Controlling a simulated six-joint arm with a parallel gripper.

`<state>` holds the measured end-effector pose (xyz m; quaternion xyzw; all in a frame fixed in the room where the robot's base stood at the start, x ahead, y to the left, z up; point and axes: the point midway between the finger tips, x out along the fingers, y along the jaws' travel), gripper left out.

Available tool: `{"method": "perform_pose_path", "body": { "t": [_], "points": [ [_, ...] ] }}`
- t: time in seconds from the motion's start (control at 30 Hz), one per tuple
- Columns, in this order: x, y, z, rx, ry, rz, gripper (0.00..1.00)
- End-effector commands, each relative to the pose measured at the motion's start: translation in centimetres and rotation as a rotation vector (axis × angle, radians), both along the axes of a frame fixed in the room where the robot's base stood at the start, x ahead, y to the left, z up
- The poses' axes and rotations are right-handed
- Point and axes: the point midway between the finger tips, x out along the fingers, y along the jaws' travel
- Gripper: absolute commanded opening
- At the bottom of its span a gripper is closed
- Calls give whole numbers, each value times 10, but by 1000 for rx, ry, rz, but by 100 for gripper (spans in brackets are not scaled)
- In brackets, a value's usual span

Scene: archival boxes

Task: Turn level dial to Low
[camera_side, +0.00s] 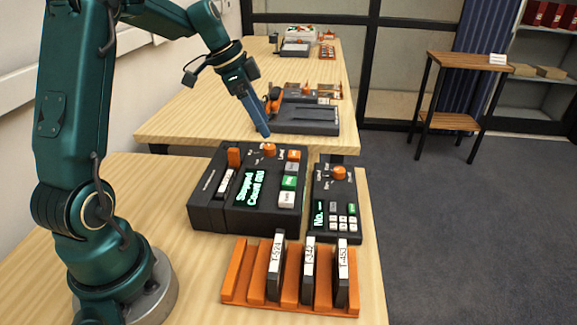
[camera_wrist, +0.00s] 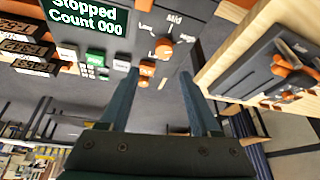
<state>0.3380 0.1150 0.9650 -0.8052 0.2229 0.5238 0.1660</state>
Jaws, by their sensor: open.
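The level dial is an orange round knob (camera_side: 269,149) at the back of a black control box (camera_side: 215,205). It also shows in the wrist view (camera_wrist: 163,48), with printed labels around it that include "Mid" and what looks like "Low"; I cannot tell exactly where it points. The box's screen (camera_wrist: 85,16) reads "Stopped Count 000". My gripper (camera_side: 264,133) is above and just behind the dial in the side view, apart from it. In the wrist view its two fingers (camera_wrist: 158,76) are spread with nothing between them, pointing towards the dial.
An orange button (camera_wrist: 147,67) sits close to the dial. A smaller black keypad box (camera_side: 322,225) with its own orange knob (camera_side: 338,172) stands to the right. An orange rack (camera_side: 236,280) holds three labelled cartridges in front. A second table (camera_side: 200,105) with more devices stands behind.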

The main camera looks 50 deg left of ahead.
Motion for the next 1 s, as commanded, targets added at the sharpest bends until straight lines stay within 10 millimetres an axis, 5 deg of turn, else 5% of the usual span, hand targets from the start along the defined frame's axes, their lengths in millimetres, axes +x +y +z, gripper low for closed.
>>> {"method": "perform_pose_path", "body": {
  "t": [0.13, 0.5, 0.87, 1.0],
  "points": [
    [-5, 11, -16, -25, 32, 38, 64],
    [8, 3, -54, -24, 32, 39, 64],
    [10, 2, -60, -22, 30, 39, 64],
    [10, 2, -60, -22, 30, 39, 10]
  ]
}}
